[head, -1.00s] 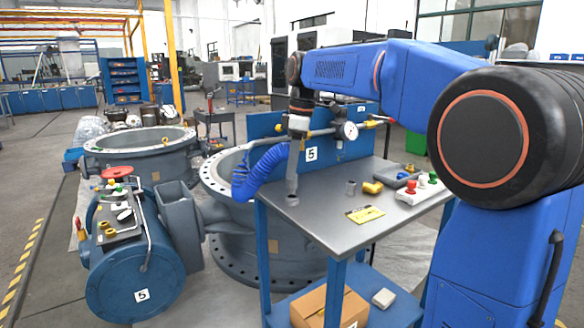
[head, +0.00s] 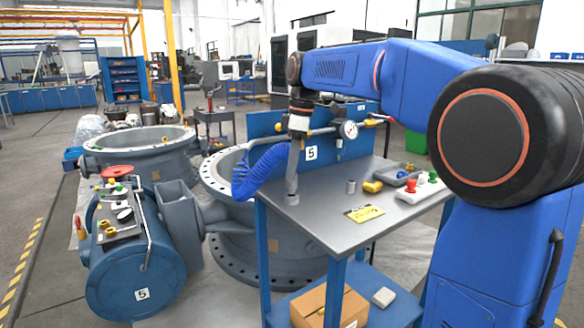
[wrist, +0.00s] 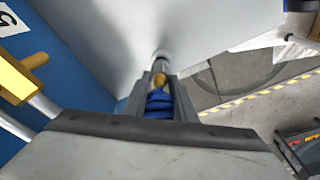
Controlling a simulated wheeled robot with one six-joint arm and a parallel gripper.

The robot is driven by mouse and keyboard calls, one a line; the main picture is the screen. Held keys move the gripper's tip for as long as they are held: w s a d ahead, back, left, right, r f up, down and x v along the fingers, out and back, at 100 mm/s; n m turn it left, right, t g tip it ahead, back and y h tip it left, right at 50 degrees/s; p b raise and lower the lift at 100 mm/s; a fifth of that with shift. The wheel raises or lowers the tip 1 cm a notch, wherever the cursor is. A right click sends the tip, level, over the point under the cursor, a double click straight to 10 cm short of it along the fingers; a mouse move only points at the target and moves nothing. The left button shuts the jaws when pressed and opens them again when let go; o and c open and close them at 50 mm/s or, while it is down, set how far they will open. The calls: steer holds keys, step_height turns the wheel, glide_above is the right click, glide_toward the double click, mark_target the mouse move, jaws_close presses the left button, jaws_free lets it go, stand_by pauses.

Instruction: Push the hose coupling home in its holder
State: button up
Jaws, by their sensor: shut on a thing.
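My gripper (head: 293,176) points down over the near left part of the grey table. In the wrist view its fingers (wrist: 160,76) are closed around the hose coupling, with a brass-coloured part (wrist: 159,80) showing between them. The ribbed blue hose (head: 262,170) bends away to the left in the head view, and it also shows between the fingers in the wrist view (wrist: 158,104). A small round grey holder (head: 291,199) stands on the table directly below the fingertips. The fingers hide how deep the coupling sits in it.
A blue panel (head: 268,124) marked 5 stands behind, with a pipe, a gauge (head: 348,130) and yellow handles close to my gripper. A small metal cylinder (head: 351,187), a yellow part (head: 372,186), a yellow card (head: 365,213) and a button box (head: 420,188) lie to the right.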

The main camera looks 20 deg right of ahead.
steer(key=shift+f, duration=1.05)
stand_by(1.6)
steer(key=o, duration=1.6)
steer(key=shift+c, duration=0.2)
steer(key=shift+r, duration=0.1)
steer(key=shift+r, duration=3.7)
